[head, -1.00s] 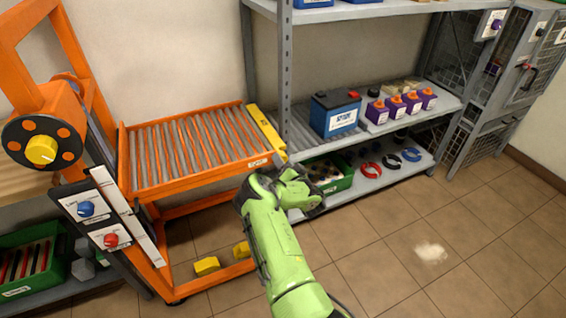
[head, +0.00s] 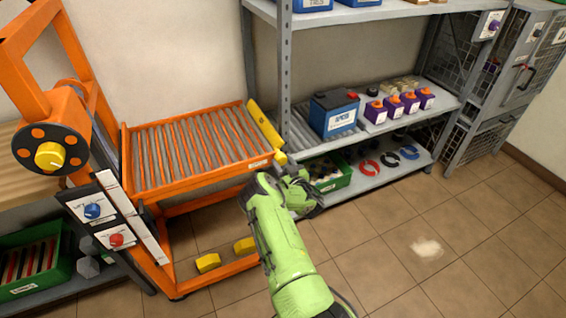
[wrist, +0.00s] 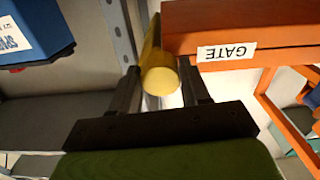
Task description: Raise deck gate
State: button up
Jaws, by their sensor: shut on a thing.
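The yellow deck gate (head: 264,128) runs along the right end of the orange roller deck (head: 200,179). It stands as a narrow bar beside the rollers. In the wrist view, the rounded yellow end of the gate (wrist: 158,80) lies between the two dark fingers of my gripper (wrist: 162,88), next to the deck edge with its "GATE" label (wrist: 227,52). My gripper is shut on it. In the head view, my gripper (head: 285,169) is at the gate's near end, and my wrist partly hides the fingers.
A grey shelf rack (head: 390,178) stands close on the right, with a blue battery (head: 334,114) and purple batteries. Its upright (head: 285,75) is near the gate. A panel with blue and red knobs (head: 103,222) is at left.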

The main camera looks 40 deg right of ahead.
jog(key=n, duration=0.4)
jog(key=shift+f, duration=0.1)
jog(key=shift+s+n+b, duration=0.1)
jog(key=shift+n+b, duration=0.25)
jog(key=shift+n, duration=1.55)
jog(key=o, duration=1.1)
jog(key=shift+n, duration=0.3)
jog(key=shift+c, duration=0.2)
jog(key=p+v, duration=1.5)
jog(key=p, duration=0.1)
jog(key=shift+s, duration=0.35)
jog(key=shift+a, duration=0.1)
